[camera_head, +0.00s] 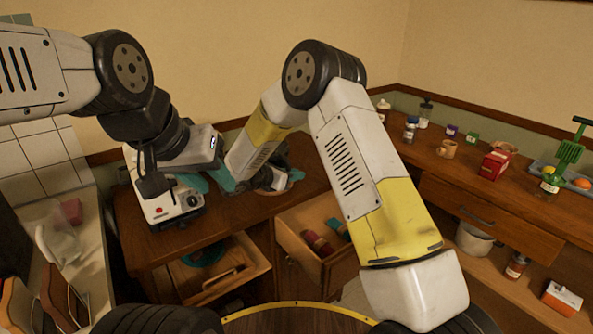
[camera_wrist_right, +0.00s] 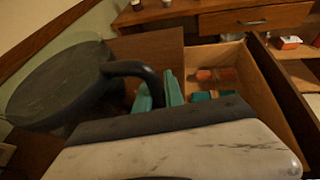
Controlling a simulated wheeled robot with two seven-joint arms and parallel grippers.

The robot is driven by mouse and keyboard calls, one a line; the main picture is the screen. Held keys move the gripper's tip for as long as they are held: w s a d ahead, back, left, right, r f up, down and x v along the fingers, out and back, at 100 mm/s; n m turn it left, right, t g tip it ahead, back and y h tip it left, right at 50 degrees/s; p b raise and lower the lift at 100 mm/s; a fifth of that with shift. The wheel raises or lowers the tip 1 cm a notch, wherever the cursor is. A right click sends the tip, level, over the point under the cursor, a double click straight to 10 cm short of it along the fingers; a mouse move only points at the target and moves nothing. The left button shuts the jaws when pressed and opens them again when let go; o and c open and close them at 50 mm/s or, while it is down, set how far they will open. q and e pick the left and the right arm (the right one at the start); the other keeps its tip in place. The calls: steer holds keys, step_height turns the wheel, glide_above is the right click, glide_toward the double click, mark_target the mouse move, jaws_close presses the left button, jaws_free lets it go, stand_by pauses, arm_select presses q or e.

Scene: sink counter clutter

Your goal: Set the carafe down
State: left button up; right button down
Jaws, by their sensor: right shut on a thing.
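The carafe (camera_wrist_right: 55,90) fills the left of the right wrist view, a dark body with a flat top and a black curved handle (camera_wrist_right: 132,69). My right gripper (camera_wrist_right: 160,95), with teal fingers, is shut on the handle. The carafe's base is hidden, so I cannot tell whether it touches the surface. In the head view my right arm hides most of this area, and I cannot make out the carafe clearly.
An open drawer (camera_head: 300,250) holds a red item (camera_head: 318,243) and a teal item. A lower drawer (camera_head: 225,275) is also open.

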steer(key=shift+s+a+f, duration=0.15)
steer(key=shift+f, duration=0.45)
steer(key=shift+f, duration=0.15)
steer(key=c, duration=1.4)
jaws_free()
steer(key=shift+c, duration=0.2)
